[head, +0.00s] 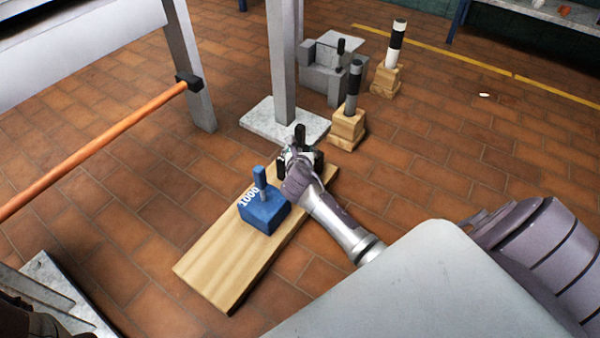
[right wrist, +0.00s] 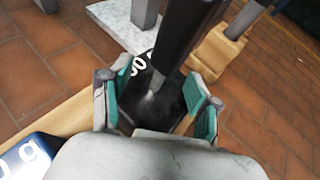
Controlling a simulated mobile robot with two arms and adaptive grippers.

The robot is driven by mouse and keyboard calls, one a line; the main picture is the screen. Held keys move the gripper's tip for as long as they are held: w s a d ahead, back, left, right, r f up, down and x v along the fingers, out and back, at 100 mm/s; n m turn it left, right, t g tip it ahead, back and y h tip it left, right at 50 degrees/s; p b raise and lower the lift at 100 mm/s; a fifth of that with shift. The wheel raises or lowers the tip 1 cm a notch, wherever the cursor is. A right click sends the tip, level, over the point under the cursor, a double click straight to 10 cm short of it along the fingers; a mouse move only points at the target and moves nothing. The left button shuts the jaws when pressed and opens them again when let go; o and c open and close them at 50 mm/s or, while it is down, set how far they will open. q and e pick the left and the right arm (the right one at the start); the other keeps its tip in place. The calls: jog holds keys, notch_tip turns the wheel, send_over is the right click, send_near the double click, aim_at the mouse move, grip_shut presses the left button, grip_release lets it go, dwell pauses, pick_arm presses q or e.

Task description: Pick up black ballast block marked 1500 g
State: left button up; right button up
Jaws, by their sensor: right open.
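The black ballast block (head: 318,158) stands on the far end of a wooden board (head: 213,268), partly hidden by my right gripper (head: 296,160) in the head view. Its upright black handle (head: 300,132) rises above the gripper. In the right wrist view the black block (right wrist: 150,108) lies between the two teal-padded fingers of my right gripper (right wrist: 158,105). The fingers are open, one on each side of the handle (right wrist: 187,38), with gaps showing. Only part of a white marking, "00", is readable on the block. My left gripper is not in view.
A blue block marked 1000 (head: 264,212) stands on the board close to my right gripper. Behind are a grey post on a speckled base (head: 262,122) and wooden blocks with dark (head: 346,128) and striped posts (head: 385,82). An orange bar (head: 95,148) crosses at left.

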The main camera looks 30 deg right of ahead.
jog(key=shift+w+d+f, duration=0.15)
jog(key=shift+w+d, duration=0.15)
jog(key=shift+w, duration=0.1)
grip_shut()
jog(key=shift+w+r, duration=0.1)
jog(key=shift+r, duration=0.15)
